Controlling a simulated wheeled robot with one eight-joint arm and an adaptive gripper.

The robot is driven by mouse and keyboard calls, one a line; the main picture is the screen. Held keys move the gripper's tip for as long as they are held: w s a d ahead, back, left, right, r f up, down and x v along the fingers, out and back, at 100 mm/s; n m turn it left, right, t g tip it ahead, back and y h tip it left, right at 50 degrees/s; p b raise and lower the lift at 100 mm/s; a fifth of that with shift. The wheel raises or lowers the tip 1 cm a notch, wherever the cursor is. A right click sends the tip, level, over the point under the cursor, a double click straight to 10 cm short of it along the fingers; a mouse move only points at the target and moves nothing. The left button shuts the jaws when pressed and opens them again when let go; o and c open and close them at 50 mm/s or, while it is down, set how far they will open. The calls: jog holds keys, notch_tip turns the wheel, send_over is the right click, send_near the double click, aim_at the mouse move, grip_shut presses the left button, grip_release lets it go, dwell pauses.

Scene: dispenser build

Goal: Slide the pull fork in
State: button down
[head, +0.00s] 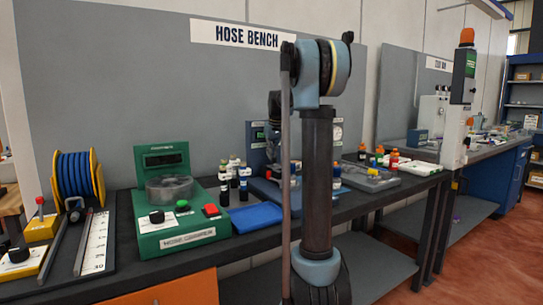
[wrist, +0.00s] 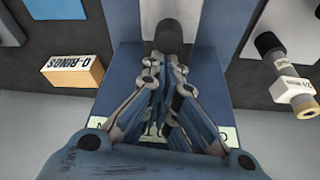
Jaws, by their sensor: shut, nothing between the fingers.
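I cannot pick out the pull fork with certainty in either view. My gripper (wrist: 166,72) is shut and empty in the wrist view. It is over a blue base (wrist: 122,78) with a pale label strip along its near edge, mostly covered by my fingers. A dark grey round part (wrist: 179,22) shows just beyond the fingertips; I cannot tell whether they touch it. In the head view my arm stands in front of a blue bench device (head: 262,187), and my gripper cannot be made out there.
On the bench are a green hose crimper (head: 178,215), a blue tray (head: 256,217), small bottles (head: 224,180) and a hose reel (head: 77,177).

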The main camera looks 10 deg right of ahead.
aim_at(278, 166)
jog(key=shift+s, duration=0.1)
jog(key=shift+s+d, duration=0.45)
jog(key=shift+s, duration=0.6)
jog(key=shift+s+d, duration=0.45)
jog(key=shift+s, duration=0.65)
jog(key=shift+s+d, duration=0.45)
jog(key=shift+s, duration=0.6)
jog(key=v, duration=0.9)
jog(key=shift+r, duration=0.45)
